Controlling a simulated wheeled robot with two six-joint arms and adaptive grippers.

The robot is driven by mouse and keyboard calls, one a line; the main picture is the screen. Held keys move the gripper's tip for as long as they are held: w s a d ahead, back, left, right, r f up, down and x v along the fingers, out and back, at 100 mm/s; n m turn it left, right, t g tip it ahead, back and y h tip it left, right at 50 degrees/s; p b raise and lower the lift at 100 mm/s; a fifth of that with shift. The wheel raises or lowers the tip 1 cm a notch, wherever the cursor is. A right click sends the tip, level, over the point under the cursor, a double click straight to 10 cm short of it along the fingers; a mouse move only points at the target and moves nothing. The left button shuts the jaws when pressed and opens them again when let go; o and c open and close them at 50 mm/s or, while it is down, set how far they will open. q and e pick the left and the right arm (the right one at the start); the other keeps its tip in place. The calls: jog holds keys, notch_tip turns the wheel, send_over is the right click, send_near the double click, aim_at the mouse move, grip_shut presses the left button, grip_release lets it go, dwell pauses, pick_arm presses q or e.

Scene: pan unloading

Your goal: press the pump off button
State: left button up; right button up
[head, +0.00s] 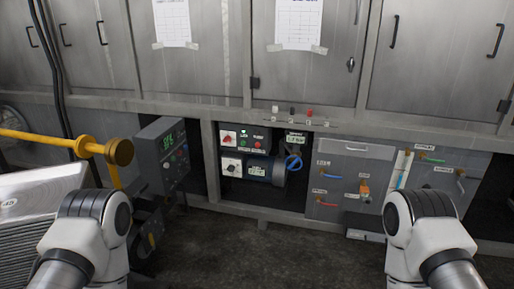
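A dark control box (262,134) sits in the open bay of the grey cabinet. It carries a red rotary switch (228,138) on a white plate, a lit green indicator (244,132) and small red and green buttons. The lettering is too small to read, so I cannot tell which button is pump off. My left and right arms show at the lower left and lower right, well apart from the box. I see no gripper fingers on either arm.
A grey panel (160,150) with a green display stands left of the bay, beside a yellow pipe (50,140). A red knob (309,113) sits on the ledge above. A drawer unit (345,165) with coloured handles stands right. The dark floor (260,255) is clear between my arms.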

grip_shut()
dwell(1.0)
